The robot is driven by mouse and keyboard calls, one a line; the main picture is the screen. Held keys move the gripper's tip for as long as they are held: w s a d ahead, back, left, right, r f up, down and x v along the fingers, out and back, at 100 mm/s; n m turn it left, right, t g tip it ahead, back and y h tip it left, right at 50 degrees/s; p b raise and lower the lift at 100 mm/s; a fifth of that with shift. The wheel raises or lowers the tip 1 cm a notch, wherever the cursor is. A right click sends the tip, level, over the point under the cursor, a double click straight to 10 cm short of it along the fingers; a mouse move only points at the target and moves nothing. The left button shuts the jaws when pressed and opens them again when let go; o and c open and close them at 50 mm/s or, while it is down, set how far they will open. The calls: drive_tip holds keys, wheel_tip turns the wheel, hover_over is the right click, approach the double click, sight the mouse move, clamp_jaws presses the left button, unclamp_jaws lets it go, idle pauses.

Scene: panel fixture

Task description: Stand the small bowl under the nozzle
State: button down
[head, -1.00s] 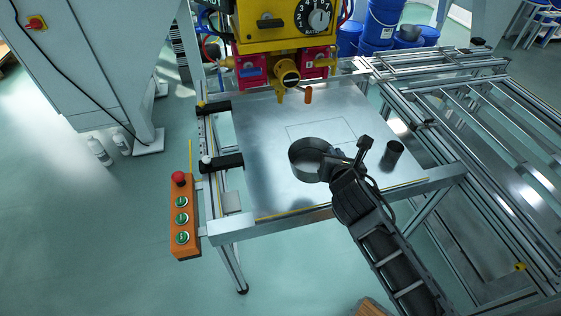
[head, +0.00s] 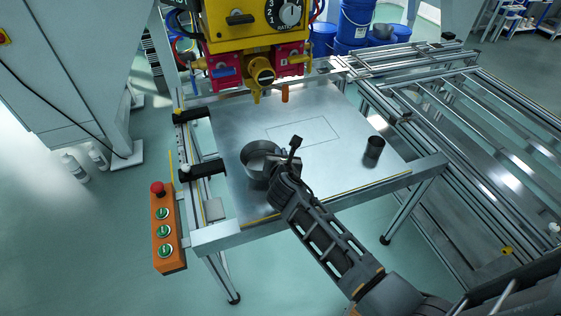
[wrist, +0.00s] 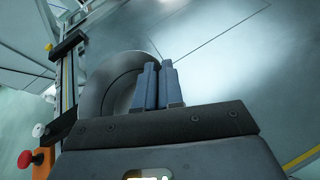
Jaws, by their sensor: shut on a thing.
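The small bowl (head: 249,161), a round grey metal bowl, is at the left front part of the metal panel, left of and nearer than a thin outlined rectangle (head: 303,131). My gripper (head: 273,163) is shut on the right side of its rim. In the wrist view the blue-grey fingers (wrist: 158,86) are close together at the wall of the bowl (wrist: 108,78). I cannot tell if the bowl touches the panel.
A dark cup (head: 374,148) stands at the panel's right. Black clamps (head: 200,169) line the left edge. An orange button box (head: 165,235) with a red knob hangs at the front left. The panel's middle is clear.

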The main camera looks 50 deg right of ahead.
drive_tip(key=shift+f, duration=1.25)
drive_tip(key=c, duration=1.2)
unclamp_jaws()
drive_tip(key=shift+f, duration=0.15)
drive_tip(key=shift+c, duration=0.2)
drive_tip(key=shift+s+r, duration=0.1)
drive_tip(key=shift+r, duration=0.1)
drive_tip(key=v, duration=1.2)
